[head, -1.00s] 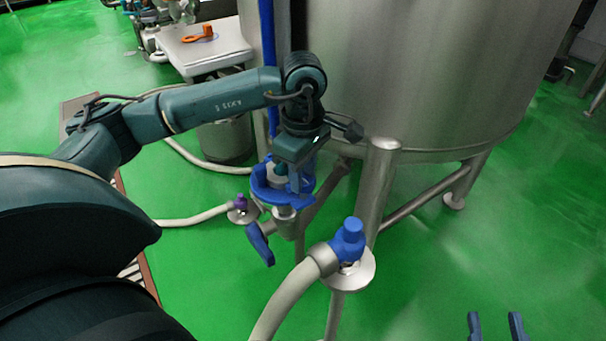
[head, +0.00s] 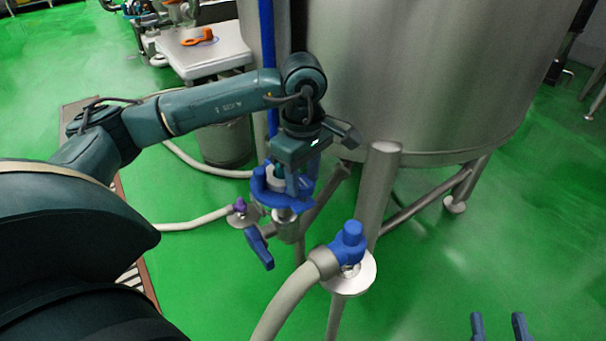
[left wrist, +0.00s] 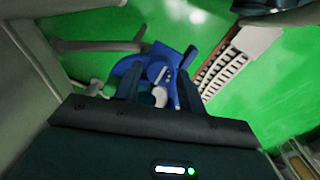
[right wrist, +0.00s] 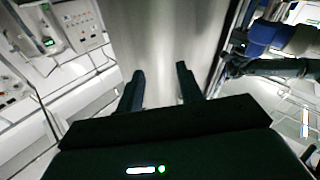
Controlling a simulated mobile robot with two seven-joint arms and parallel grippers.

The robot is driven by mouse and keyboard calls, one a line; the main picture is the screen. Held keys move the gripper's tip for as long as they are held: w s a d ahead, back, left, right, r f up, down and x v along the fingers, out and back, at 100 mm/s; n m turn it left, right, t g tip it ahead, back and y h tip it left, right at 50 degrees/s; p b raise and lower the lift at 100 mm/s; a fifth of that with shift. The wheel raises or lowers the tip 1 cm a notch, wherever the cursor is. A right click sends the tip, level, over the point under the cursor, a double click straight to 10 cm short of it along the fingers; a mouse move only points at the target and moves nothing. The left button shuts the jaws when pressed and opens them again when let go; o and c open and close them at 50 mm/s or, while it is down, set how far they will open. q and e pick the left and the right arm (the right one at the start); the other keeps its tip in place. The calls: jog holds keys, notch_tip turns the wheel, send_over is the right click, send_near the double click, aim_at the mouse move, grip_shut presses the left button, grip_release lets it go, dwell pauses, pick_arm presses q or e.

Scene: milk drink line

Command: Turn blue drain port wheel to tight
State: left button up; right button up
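The blue drain port wheel (head: 300,203) sits on a metal fitting at the foot of the steel tank, with a blue lever handle (head: 259,248) below it. My left gripper (head: 284,182) points down at the wheel from above, its fingers reaching down at the wheel's middle. In the left wrist view the wheel (left wrist: 158,72) lies between and beyond the two fingers, which stand apart. Whether the fingers touch the wheel is hard to see. My right gripper (head: 499,326) is empty at the bottom right, its fingers apart, well away from the wheel.
A second blue fitting (head: 348,242) with a thick hose (head: 290,300) stands in front, right of the wheel. A purple-topped fitting (head: 240,207) with a hose is left of it. The tank (head: 420,70) and its leg (head: 376,190) stand close behind. Green floor is free at right.

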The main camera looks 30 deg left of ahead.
aim_at(303, 182)
pick_arm(q)
jog(key=shift+o, duration=1.1)
pick_arm(e)
jog(key=shift+f, duration=0.1)
jog(key=shift+s, duration=0.1)
pick_arm(q)
notch_tip(303, 182, up, 5)
jog(key=shift+f+p, duration=0.2)
jog(key=shift+p, duration=0.55)
notch_tip(303, 182, up, 9)
jog(key=p, duration=0.2)
jog(key=shift+f, duration=0.2)
pick_arm(e)
jog(key=shift+w+d+m+g+h, duration=0.2)
jog(key=shift+d+m+g+h, duration=0.4)
jog(key=shift+h, duration=0.4)
